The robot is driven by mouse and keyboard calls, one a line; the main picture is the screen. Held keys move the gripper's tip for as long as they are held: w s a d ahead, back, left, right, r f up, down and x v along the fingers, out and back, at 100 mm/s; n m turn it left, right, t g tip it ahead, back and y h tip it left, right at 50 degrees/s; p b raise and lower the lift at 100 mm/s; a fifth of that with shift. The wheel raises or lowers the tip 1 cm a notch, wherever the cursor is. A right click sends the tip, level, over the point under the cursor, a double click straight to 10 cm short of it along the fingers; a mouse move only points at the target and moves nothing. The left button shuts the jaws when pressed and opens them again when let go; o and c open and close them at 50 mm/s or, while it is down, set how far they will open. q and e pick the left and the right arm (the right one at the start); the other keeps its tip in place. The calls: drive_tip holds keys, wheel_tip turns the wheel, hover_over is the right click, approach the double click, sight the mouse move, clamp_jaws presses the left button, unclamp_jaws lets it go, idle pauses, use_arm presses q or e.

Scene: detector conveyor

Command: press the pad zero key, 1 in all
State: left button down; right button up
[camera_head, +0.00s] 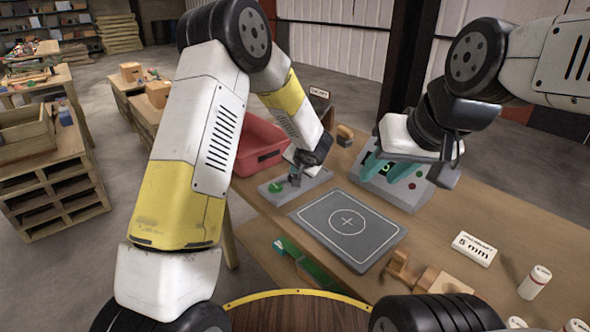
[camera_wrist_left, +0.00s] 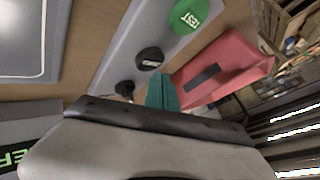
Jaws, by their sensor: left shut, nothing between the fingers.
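A grey key panel (camera_head: 312,184) lies on the table with a green round key (camera_head: 276,186). In the left wrist view that green key (camera_wrist_left: 190,15) reads TEST. Beside it is a black round key (camera_wrist_left: 150,58) with a small pale label I cannot read, and a black knob-like part (camera_wrist_left: 125,88) further along. My left gripper (camera_head: 295,179) is over the panel, pointing down; its teal fingers (camera_wrist_left: 165,92) are shut and empty, near the black round key. Contact cannot be told. My right gripper (camera_head: 388,172) has teal fingers apart, in front of the display unit.
A grey pad (camera_head: 325,237) with a circle and cross lies in front of the panel. A grey display unit (camera_head: 420,194) stands behind it to the right. A red bin (camera_head: 262,137) is behind the panel.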

use_arm(q)
drive_tip(key=shift+f, duration=0.1)
idle(0.3)
drive_tip(key=shift+f, duration=0.3)
drive_tip(key=shift+f, duration=0.45)
idle(0.8)
drive_tip(key=shift+r, duration=0.85)
drive_tip(key=shift+r, duration=2.5)
